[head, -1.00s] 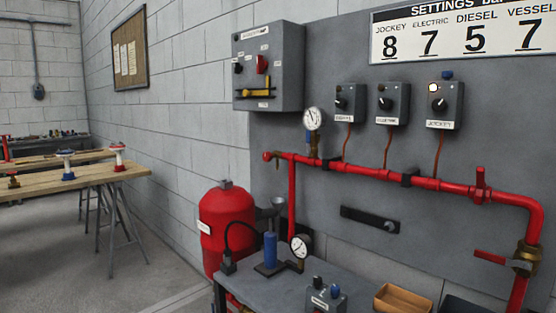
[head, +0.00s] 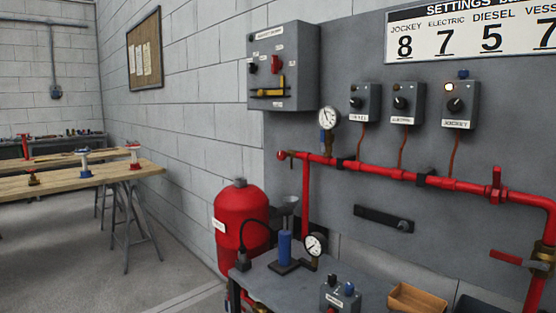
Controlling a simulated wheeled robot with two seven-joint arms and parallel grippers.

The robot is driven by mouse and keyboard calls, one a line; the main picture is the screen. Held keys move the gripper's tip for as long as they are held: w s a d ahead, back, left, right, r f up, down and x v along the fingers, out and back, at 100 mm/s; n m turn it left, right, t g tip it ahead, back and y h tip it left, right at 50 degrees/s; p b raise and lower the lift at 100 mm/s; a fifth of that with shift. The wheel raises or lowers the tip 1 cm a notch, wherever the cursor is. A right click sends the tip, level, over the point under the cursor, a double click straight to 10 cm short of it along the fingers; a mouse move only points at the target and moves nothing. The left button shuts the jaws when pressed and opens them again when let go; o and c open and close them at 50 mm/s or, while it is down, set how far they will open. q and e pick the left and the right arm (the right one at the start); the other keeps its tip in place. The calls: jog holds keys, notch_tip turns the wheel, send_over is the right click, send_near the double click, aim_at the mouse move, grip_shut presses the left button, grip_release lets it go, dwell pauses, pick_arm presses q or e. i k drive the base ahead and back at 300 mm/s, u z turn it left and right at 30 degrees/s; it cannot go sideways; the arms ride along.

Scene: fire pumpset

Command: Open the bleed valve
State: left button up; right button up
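A red pipe (head: 405,175) runs along the grey wall panel. It carries a red upright handle (head: 496,183) and, on its downward run at the right, a brass valve with a red lever (head: 492,257) pointing left. A small fitting (head: 284,156) sits at the pipe's left end, below a round pressure gauge (head: 328,117). No readable label tells which of these is the bleed valve. Neither of my grippers is in view.
A grey bench (head: 290,293) below the pipe holds a blue hand pump (head: 285,248), a second gauge (head: 314,244), a small switch box (head: 340,295) and a wooden tray (head: 416,299). A red tank (head: 240,215) stands behind it. Floor (head: 175,270) is free at left.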

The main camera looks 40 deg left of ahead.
aim_at(281, 155)
jog(key=k, duration=0.45)
jog(key=u, duration=2.75)
jog(key=i, duration=1.95)
jog(key=z, duration=1.95)
